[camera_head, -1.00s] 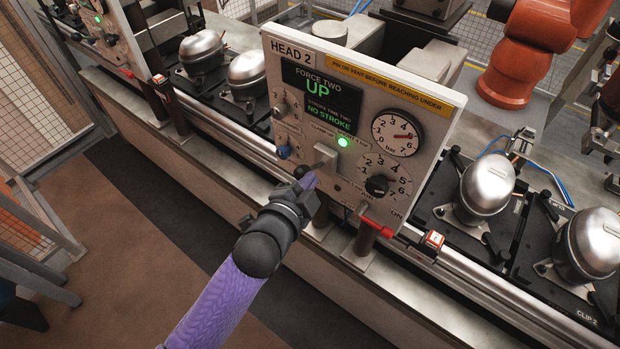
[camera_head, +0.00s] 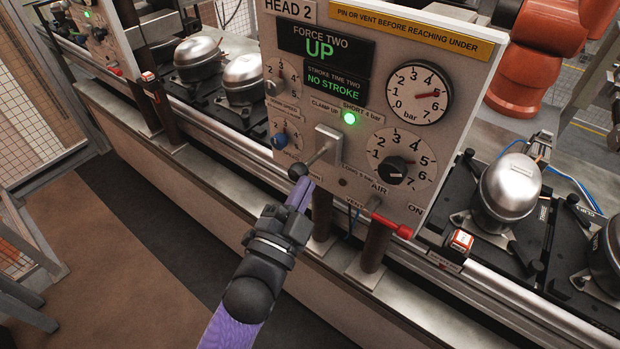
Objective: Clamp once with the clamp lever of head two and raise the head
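The head two panel (camera_head: 300,95) fills the middle of the view. Its display (camera_head: 322,52) reads FORCE TWO UP, and the smaller one (camera_head: 335,85) reads NO STROKE. My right gripper is not in view.
A gauge (camera_head: 418,94) and a black dial (camera_head: 392,171) are on the panel's right, with a red-handled air valve (camera_head: 390,226) below. Silver compressors (camera_head: 508,188) stand on black pallets either side. Dark posts (camera_head: 375,245) stand under the panel. An orange robot arm (camera_head: 545,60) is behind.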

